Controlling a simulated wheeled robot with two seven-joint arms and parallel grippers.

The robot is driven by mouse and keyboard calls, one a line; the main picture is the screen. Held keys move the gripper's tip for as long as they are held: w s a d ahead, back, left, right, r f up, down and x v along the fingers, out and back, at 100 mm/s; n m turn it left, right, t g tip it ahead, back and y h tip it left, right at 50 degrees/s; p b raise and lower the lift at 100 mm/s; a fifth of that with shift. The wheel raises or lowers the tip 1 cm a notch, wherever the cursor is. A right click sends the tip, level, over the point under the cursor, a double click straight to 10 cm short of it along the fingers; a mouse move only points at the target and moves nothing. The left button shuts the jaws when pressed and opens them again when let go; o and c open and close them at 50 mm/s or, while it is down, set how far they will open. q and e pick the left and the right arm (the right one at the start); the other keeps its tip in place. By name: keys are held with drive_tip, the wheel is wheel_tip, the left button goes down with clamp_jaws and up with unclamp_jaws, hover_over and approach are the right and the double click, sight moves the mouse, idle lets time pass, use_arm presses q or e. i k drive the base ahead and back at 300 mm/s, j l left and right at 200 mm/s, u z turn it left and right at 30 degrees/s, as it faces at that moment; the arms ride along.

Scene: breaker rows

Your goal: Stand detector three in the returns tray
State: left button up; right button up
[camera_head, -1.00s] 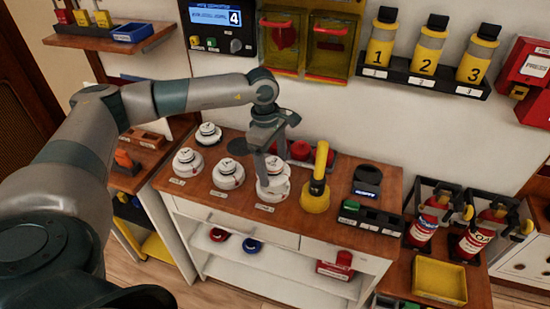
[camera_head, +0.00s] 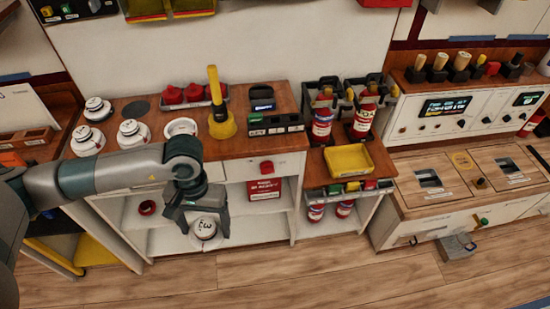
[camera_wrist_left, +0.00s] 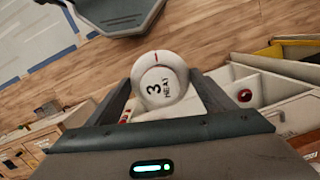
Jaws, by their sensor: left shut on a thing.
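Detector three (camera_head: 205,229) is a round white detector marked "3". My left gripper (camera_head: 203,220) is shut on it and holds it in the air in front of the counter's lower shelves. In the left wrist view, the detector (camera_wrist_left: 160,78) sits between the two fingers, its face marked "3 HEAT" showing. A yellow tray (camera_head: 349,160) lies empty on the low side stand to the right of the gripper; I cannot read a label naming it the returns tray. An empty white base (camera_head: 181,127) is on the counter. My right gripper is not in view.
Several white detectors (camera_head: 133,132) stand on the wooden counter, beside a yellow cone-shaped tool (camera_head: 221,122) and a black holder (camera_head: 275,123). Two red extinguishers (camera_head: 322,121) stand behind the yellow tray. The floor (camera_head: 300,270) in front is clear.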

sight(348, 163)
drive_tip(key=i+l, duration=0.15)
drive_tip(key=l, duration=0.25)
drive_tip(key=i+l, duration=0.1)
drive_tip(key=l, duration=0.35)
drive_tip(key=i+l, duration=0.15)
drive_tip(key=l, duration=0.25)
drive_tip(key=i+l, duration=0.1)
drive_tip(key=l, duration=0.35)
drive_tip(key=i+l, duration=0.15)
drive_tip(key=l, duration=0.25)
drive_tip(key=i+l, duration=0.1)
drive_tip(key=l, duration=0.35)
drive_tip(key=i+l, duration=0.15)
drive_tip(key=l, duration=0.25)
